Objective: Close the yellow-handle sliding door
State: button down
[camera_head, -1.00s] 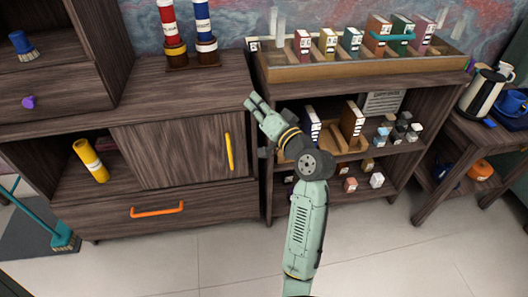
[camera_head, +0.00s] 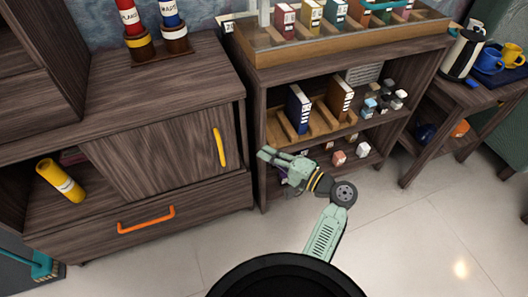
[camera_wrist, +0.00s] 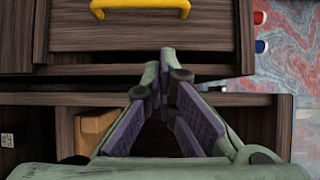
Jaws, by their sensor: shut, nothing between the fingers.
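The wooden sliding door (camera_head: 165,155) sits at the right of the low cabinet's compartment, and the compartment's left part stands open. Its upright yellow handle (camera_head: 219,147) is near the door's right edge. My gripper (camera_head: 264,154) is to the right of the handle and apart from it, in front of the open shelf unit. In the wrist view, the yellow handle (camera_wrist: 140,7) shows cut off at the top edge, beyond and to the left of my fingertips (camera_wrist: 167,62). The fingers meet at the tips, empty.
An orange-handled drawer (camera_head: 147,220) is below the door. The shelf unit (camera_head: 345,60) on the right holds binders and small boxes. The floor (camera_head: 220,255) in front of the drawer is clear.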

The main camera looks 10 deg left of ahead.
jog(key=w+a+p, duration=0.1)
jog(key=a+p, duration=0.1)
jog(key=a, duration=0.8)
jog(key=shift+a, duration=0.1)
